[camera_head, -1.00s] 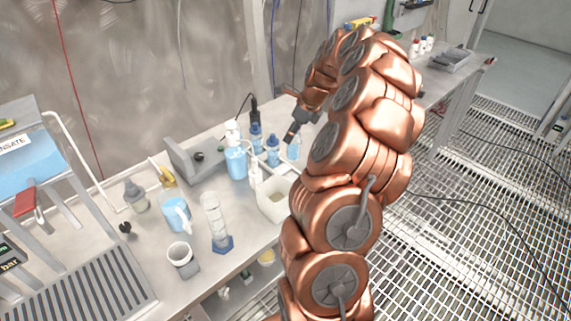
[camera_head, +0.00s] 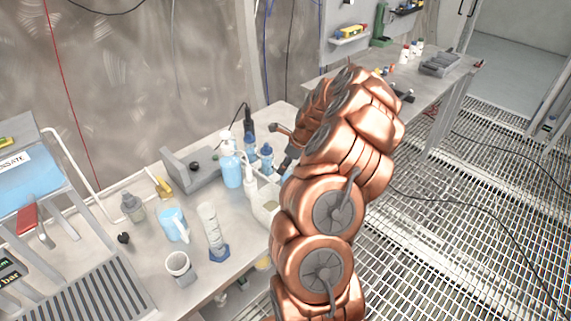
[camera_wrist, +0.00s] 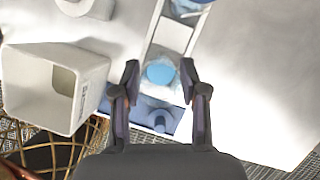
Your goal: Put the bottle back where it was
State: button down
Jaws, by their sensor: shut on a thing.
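My gripper (camera_wrist: 161,88) is shut on a clear bottle with blue in it (camera_wrist: 160,72), seen from above between the fingers in the wrist view. The bottle is over or in a narrow white rack (camera_wrist: 174,34); I cannot tell whether it touches the bottom. A blue piece (camera_wrist: 156,119) lies just below it in that view. In the head view my gripper (camera_head: 289,157) is at the right end of the bottle group, and my arm hides most of the held bottle. A blue-capped bottle (camera_head: 266,158) stands just left of it.
A white open container (camera_wrist: 48,88) is left of my gripper. A light-blue wash bottle (camera_head: 231,168), a white bottle (camera_head: 250,178), a blue pitcher (camera_head: 174,226), a cylinder (camera_head: 211,229) and a cup (camera_head: 178,264) stand on the bench. The bench's front edge is close.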

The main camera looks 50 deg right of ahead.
jog(key=shift+f, duration=0.1)
jog(key=c, duration=0.6)
grip_release()
jog(key=b+v, duration=0.4)
jog(key=v, duration=0.8)
jog(key=s+a+r+n+g+y, duration=0.1)
jog(key=a+r+n, duration=0.2)
jog(key=a+n, duration=0.8)
jog(key=s+a+r+n+g, duration=0.1)
jog(key=a+r+n+g, duration=0.2)
jog(key=a, duration=1.3)
jog(key=s+a+f+n+h, duration=0.1)
jog(key=s+a+n, duration=0.3)
jog(key=s+n, duration=0.2)
jog(key=s+a+f+n+g, duration=0.1)
jog(key=s+a+n, duration=0.3)
jog(key=s, duration=0.6)
jog(key=s+a+f+n+g+h, duration=0.1)
jog(key=s+a+n, duration=0.3)
jog(key=s+n, duration=0.3)
jog(key=shift+s+f+n+h, duration=0.3)
jog(key=shift+s+f+n, duration=0.05)
jog(key=shift+s+n, duration=0.1)
